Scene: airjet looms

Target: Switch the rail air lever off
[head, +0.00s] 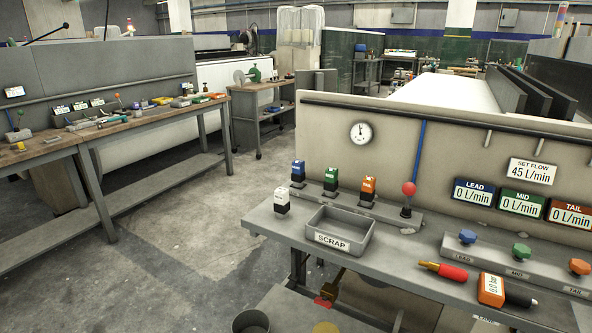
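A lever with a red ball knob (408,188) stands about upright on a grey base strip at the back of the right-hand bench (300,232), in front of a blue vertical pipe (419,150). A small pale label sits at its foot, too small to read. It appears to be the rail air lever; I cannot tell from the label. Neither of my grippers is in view, and nothing touches the lever. Three displays marked LEAD (473,192), MID (522,204) and TAIL (569,215) each read 0 L/min.
A scrap tray (341,231) and blue, green and orange blocks stand left of the lever. Three knobs (468,237) sit to its right. A red-handled tool (444,271) and an orange device (491,289) lie in front. Clear floor (195,225) separates the left workbench (60,148).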

